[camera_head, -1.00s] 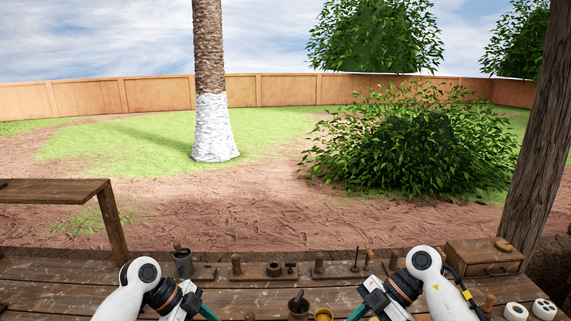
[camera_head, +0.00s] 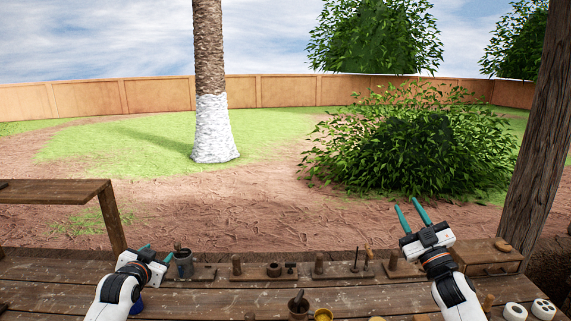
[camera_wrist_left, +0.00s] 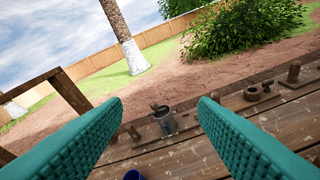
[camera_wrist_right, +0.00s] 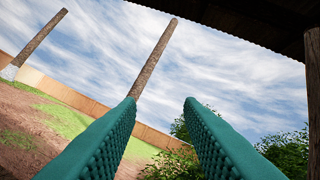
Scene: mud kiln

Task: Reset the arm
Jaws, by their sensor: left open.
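My left gripper (camera_head: 157,252) is at the left of the wooden workbench, close to a dark metal mug. In the left wrist view its teal fingers (camera_wrist_left: 160,112) stand wide apart with nothing between them touching. My right gripper (camera_head: 412,208) is raised above the right part of the bench, fingers pointing up and away. In the right wrist view its teal fingers (camera_wrist_right: 160,100) stand apart and empty, facing the sky.
The workbench (camera_head: 220,293) carries the metal mug (camera_head: 183,263), several wooden tools along its back edge, a dark cup (camera_head: 298,306), a yellow pot (camera_head: 323,315) and white rolls (camera_head: 543,308). A wooden box (camera_head: 485,256) stands at right beside a post (camera_head: 535,130). The bench middle has bare room.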

